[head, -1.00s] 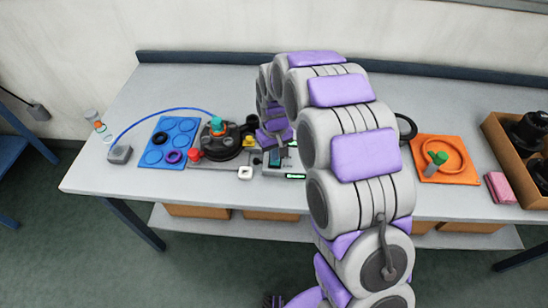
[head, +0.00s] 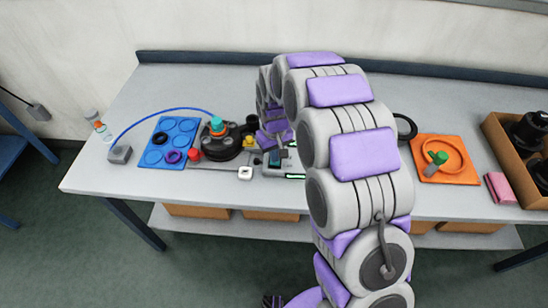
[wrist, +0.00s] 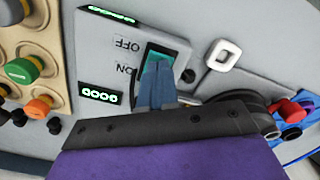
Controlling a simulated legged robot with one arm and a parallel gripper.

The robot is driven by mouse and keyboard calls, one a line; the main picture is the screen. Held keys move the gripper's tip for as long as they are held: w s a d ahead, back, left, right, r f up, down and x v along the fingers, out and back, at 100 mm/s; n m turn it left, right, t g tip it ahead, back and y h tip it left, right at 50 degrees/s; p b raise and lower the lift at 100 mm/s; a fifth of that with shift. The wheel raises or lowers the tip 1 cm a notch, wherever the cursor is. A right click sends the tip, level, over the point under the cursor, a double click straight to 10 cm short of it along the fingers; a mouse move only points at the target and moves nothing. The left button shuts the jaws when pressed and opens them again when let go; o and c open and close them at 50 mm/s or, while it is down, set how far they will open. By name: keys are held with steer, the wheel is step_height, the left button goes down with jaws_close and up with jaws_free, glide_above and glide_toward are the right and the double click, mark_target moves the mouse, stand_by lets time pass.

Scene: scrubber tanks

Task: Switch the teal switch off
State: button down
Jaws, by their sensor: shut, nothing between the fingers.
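The teal switch (wrist: 172,54) is set in a grey control box (wrist: 100,55) with printed ON and OFF labels beside it, upside down in the wrist view. My gripper (wrist: 158,66) is shut and empty, its blue-grey fingertips over the switch and covering much of it. I cannot tell whether the tips touch it, or which way the switch is tipped. Green lit displays (wrist: 100,95) show on the box. In the head view, my arm partly hides the box (head: 270,187), and the gripper is over it.
A tan board with colored knobs (wrist: 22,70) is on the other side. In the head view, a dark round fixture (head: 222,143), a blue tray (head: 153,142) and an orange tray (head: 428,172) stand on the bench.

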steer(key=shift+f, duration=0.65)
stand_by(0.3)
steer(key=shift+r+p, duration=1.6)
steer(key=shift+r, duration=1.95)
steer(key=s+d+r+m, duration=0.2)
steer(key=s+d+r, duration=0.85)
steer(key=s, duration=0.45)
steer(key=s+d+r+m+g, duration=0.1)
steer(key=s+d, duration=0.2)
steer(key=s, duration=0.8)
steer(key=s+d+r+m, duration=0.2)
steer(key=s+d, duration=0.1)
steer(key=s, duration=0.8)
steer(key=shift+r+m+g, duration=0.2)
steer(key=shift+m+g, duration=0.1)
steer(key=shift+g, duration=0.1)
